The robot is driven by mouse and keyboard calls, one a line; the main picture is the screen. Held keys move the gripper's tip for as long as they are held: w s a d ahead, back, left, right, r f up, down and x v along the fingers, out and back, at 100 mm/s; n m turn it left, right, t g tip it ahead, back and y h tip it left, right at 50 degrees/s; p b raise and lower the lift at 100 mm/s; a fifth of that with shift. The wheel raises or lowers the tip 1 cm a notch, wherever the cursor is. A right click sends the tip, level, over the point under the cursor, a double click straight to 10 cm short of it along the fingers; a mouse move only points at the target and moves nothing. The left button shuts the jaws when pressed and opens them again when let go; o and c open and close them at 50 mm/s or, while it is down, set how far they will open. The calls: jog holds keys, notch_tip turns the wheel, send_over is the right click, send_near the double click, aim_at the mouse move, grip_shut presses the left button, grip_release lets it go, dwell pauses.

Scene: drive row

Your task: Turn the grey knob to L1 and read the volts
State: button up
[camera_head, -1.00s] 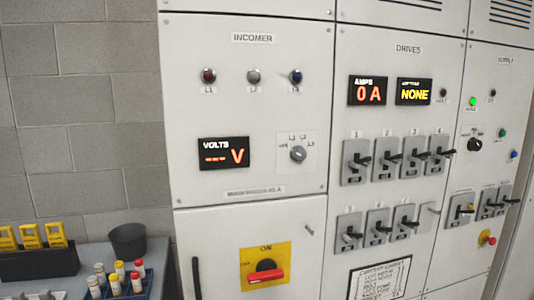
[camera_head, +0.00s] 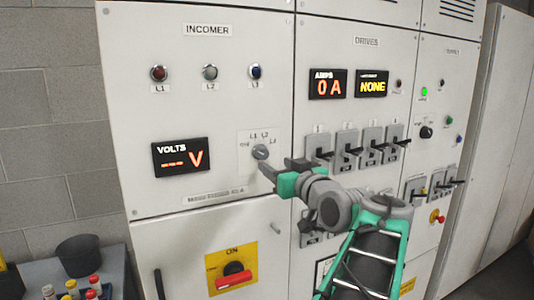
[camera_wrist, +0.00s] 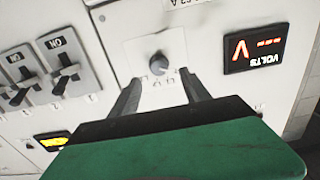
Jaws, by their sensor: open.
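The grey knob (camera_head: 260,152) sits on a pale plate on the INCOMER panel, with labels L1, L2 and L3 around it. In the wrist view the knob (camera_wrist: 158,64) lies ahead of and between my two open fingers, upside down in that picture. My gripper (camera_wrist: 160,95) is open and empty, a little short of the knob; the head view shows my gripper (camera_head: 268,170) just below and right of it. The volts display (camera_head: 180,157) reads "--- V", and the same display (camera_wrist: 256,48) appears inverted in the wrist view. The knob's exact pointer direction is too small to tell.
Red, white and blue lamps labelled L1 to L3 run above the display. Several drive switches (camera_head: 347,150) stick out right of the knob. A red-handled ON switch (camera_head: 233,277) is below. A bench with a dark pot (camera_head: 79,255) stands at lower left.

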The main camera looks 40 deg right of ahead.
aim_at(264, 155)
jog(key=p+x, duration=0.1)
jog(key=x, duration=0.2)
jog(key=p+x, duration=0.1)
jog(key=x, duration=0.3)
jog(key=shift+w+d+r+p, duration=0.2)
jog(key=shift+w+r+p, duration=0.05)
jog(key=shift+p, duration=0.1)
jog(key=shift+c, duration=0.5)
grip_shut()
